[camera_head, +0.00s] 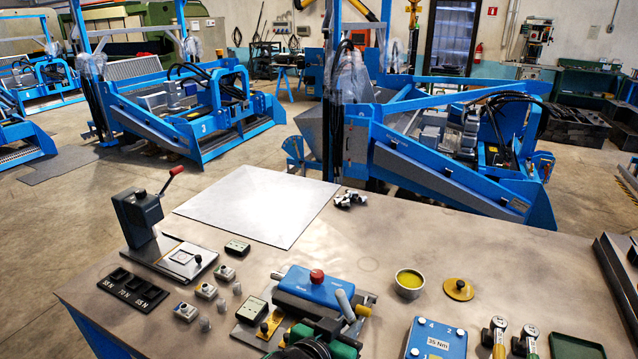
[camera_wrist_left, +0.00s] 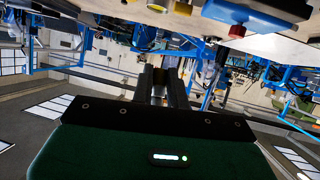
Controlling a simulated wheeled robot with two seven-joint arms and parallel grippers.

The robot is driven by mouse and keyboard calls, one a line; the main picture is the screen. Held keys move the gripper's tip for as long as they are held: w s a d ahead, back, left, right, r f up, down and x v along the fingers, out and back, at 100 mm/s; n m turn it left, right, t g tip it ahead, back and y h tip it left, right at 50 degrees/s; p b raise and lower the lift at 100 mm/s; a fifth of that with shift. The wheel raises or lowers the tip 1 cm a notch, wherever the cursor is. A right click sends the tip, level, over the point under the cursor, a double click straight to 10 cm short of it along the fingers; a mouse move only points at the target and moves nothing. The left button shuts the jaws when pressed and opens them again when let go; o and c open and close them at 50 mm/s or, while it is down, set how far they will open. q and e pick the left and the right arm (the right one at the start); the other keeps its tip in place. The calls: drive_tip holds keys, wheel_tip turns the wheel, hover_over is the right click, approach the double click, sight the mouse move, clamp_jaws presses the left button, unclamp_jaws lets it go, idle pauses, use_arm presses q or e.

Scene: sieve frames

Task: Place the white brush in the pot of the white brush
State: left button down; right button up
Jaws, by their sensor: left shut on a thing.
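An open round pot (camera_head: 409,284) with a pale rim and yellow contents stands on the bench, right of the blue device. My left gripper (camera_head: 330,327) is low in the middle of the head view, by the right front of the blue device and left of the pot. In the left wrist view its dark fingers (camera_wrist_left: 161,86) are close together on a small greyish thing. A pale grey rod (camera_head: 345,306) slants up beside the gripper; it may be the white brush, but I cannot tell clearly. Its bristles are not distinguishable.
A blue device (camera_head: 313,288) with a red knob stands close to the gripper. A yellow lid (camera_head: 459,289) lies right of the pot. The bench behind the pot is mostly clear.

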use_arm(q)
drive_tip(key=a+n+t+y, duration=0.2)
drive_tip(key=a+n+y, duration=0.55)
drive_tip(key=a, duration=1.85)
drive_tip(key=s+a+f, duration=0.1)
drive_tip(key=s+f, duration=0.4)
drive_tip(key=f, duration=0.1)
drive_tip(key=shift+a+f, duration=0.2)
drive_tip(key=shift+f, duration=0.05)
drive_tip(key=shift+m, duration=0.35)
